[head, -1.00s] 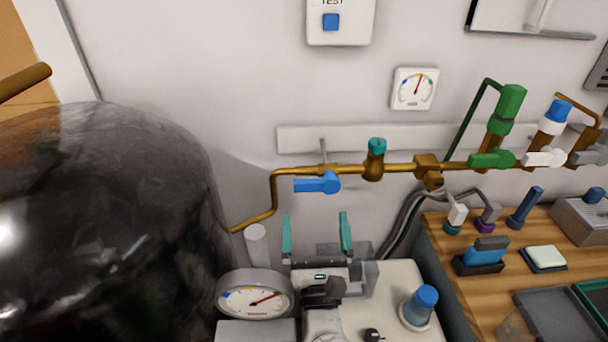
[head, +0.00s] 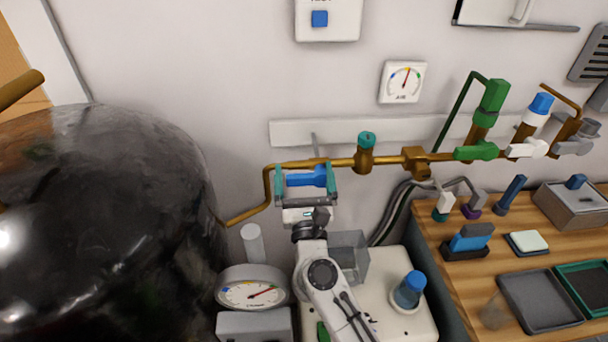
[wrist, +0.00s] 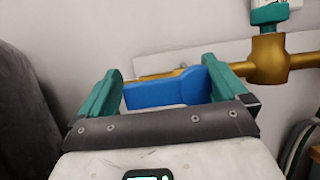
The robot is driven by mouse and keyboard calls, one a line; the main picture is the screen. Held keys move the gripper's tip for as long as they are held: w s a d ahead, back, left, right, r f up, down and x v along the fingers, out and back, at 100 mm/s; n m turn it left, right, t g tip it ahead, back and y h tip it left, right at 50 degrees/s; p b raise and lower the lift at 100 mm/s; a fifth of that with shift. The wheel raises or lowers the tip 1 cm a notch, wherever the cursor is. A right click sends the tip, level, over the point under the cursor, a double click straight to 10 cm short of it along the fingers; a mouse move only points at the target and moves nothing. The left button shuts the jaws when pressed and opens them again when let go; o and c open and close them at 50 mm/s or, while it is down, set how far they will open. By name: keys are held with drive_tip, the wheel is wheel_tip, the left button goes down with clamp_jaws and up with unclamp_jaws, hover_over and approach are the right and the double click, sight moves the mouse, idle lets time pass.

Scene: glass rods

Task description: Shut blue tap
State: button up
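The blue tap (head: 305,178) is a lever handle on the brass pipe (head: 340,162) along the wall. Its handle lies level, along the pipe, pointing left. My gripper (head: 305,183) is at the tap with its teal fingers open, one at each end of the blue handle. In the wrist view the blue tap (wrist: 165,93) lies between the two fingers (wrist: 160,88). The right finger is very close to the handle's pivot end; I cannot tell whether it touches. The left finger is near the handle's free tip.
A teal-capped brass valve (head: 365,150) stands just right of the tap. Green (head: 477,151) and white (head: 527,148) taps sit further right on the pipe. A big dark tank (head: 100,210) is on the left. A dial gauge (head: 252,290) stands below. A wooden bench (head: 450,280) is at the right.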

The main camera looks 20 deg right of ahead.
drive_tip(key=c, duration=1.3)
drive_tip(key=shift+o, duration=0.2)
